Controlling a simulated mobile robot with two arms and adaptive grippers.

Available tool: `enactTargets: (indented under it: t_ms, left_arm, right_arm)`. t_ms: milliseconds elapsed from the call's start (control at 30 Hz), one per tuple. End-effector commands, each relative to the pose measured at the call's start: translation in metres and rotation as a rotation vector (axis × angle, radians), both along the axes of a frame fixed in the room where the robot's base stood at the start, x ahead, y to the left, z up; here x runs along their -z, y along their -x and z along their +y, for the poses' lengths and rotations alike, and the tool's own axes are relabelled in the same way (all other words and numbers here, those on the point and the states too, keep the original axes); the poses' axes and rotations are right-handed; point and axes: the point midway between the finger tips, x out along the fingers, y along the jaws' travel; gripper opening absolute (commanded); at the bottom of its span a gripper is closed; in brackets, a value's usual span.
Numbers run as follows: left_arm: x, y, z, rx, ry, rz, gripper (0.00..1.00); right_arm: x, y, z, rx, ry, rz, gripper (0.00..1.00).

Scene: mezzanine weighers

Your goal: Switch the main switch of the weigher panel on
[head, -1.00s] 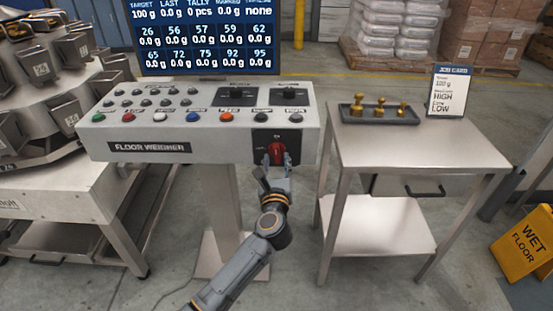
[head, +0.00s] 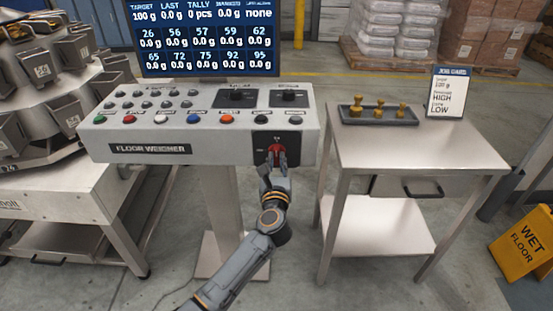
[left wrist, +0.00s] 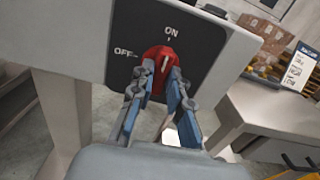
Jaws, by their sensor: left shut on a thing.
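The weigher panel (head: 215,148) has a black switch plate (head: 262,142) at the right of its front face. The red main switch (head: 277,151) sits on this plate and also shows in the left wrist view (left wrist: 160,57). In the wrist view, ON is printed above it and OFF to its left. The white line on the red handle runs roughly upright, toward the ON side. My left gripper (head: 278,162) is shut on the red handle, with one finger on each side. The fingers hide the handle's lower part. My right gripper is not in view.
Coloured buttons and two dark selectors (head: 290,96) cover the panel top, with a lit screen (head: 208,40) behind. A steel table (head: 415,150) with a tray of brass weights and a job card (head: 447,92) stands right. A weigher machine (head: 50,90) stands left.

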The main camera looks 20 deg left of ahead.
Motion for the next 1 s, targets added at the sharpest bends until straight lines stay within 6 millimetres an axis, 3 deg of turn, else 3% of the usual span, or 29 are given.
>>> enactTargets:
  t_ms: [33, 267, 300, 400, 767, 1000]
  left_arm:
    - [-0.002, 0.001, 0.0, -0.001, -0.024, 0.011, 0.0]
    - [0.001, 0.0, 0.0, -0.001, -0.038, 0.013, 0.0]
    - [0.001, 0.0, 0.0, -0.001, -0.038, 0.013, 0.19]
    - [0.001, 0.0, 0.0, 0.0, -0.038, 0.013, 0.39]
    - [0.001, 0.003, -0.001, 0.0, -0.035, 0.012, 0.4]
    - [0.002, 0.039, -0.012, 0.002, -0.032, 0.014, 0.4]
  right_arm:
    - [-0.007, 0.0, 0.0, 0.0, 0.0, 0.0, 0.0]
    - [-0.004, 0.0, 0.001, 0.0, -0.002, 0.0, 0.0]
    - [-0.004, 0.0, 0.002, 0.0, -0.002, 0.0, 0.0]
    - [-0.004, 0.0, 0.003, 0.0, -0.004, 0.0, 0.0]
    - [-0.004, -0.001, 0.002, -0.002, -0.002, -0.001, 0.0]
    - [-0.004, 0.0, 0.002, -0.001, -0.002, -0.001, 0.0]
